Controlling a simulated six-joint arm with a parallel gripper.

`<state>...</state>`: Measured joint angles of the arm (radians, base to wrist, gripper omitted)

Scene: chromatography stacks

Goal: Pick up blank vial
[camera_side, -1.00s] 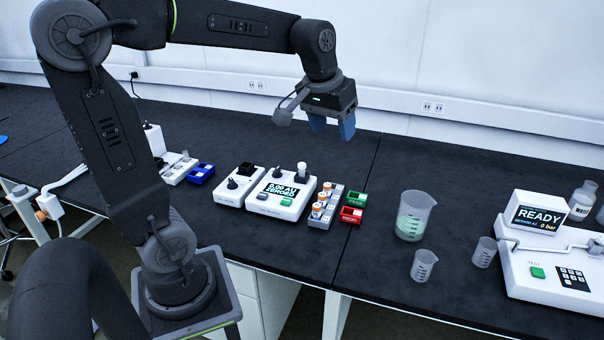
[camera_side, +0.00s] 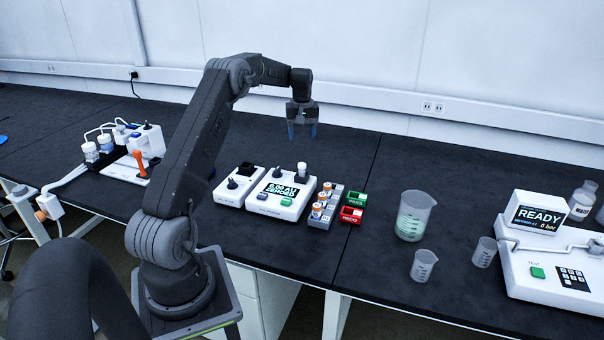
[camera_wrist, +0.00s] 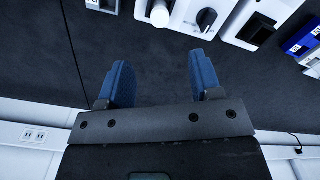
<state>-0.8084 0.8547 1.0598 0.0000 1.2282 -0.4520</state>
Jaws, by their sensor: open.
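I cannot tell by label which one is the blank vial. A white-capped vial (camera_side: 301,168) stands upright at the back right of the white unit (camera_side: 281,197) whose screen reads 0.00 AU ZEROED. Its round white top (camera_wrist: 160,17) shows at the upper edge of the wrist view. Several vials with orange-and-white markings (camera_side: 317,209) stand in a grey rack (camera_side: 320,222) just right of that unit. My gripper (camera_side: 302,130) is open and empty, pointing down above the bench behind the unit. Its blue fingers (camera_wrist: 160,68) are apart in the wrist view, with no vial between them.
Green (camera_side: 357,199) and red (camera_side: 350,215) trays sit right of the rack. Beakers (camera_side: 413,216) stand to the right. The bench behind the units is clear up to the wall.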

